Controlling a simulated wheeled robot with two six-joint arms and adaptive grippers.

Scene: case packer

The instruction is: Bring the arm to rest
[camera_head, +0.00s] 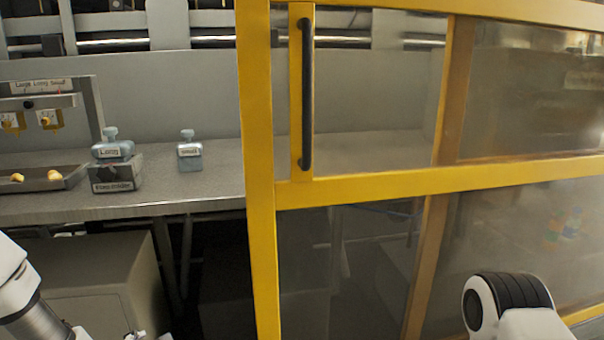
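One of my arm links shows at the lower left edge, and another with a black ribbed joint shows at the lower right. Neither gripper can be made out in the head view, so I cannot see whether they are open or shut. Both visible arm parts are low in the picture, in front of the bench and the yellow-framed door (260,150).
The door has glass panes and a black vertical handle (306,95). On the grey bench (150,203), a labelled grey-blue block (190,155) stands beside a holder (112,178) bearing a similar block (113,150). A tray (50,181) with yellow pieces lies left.

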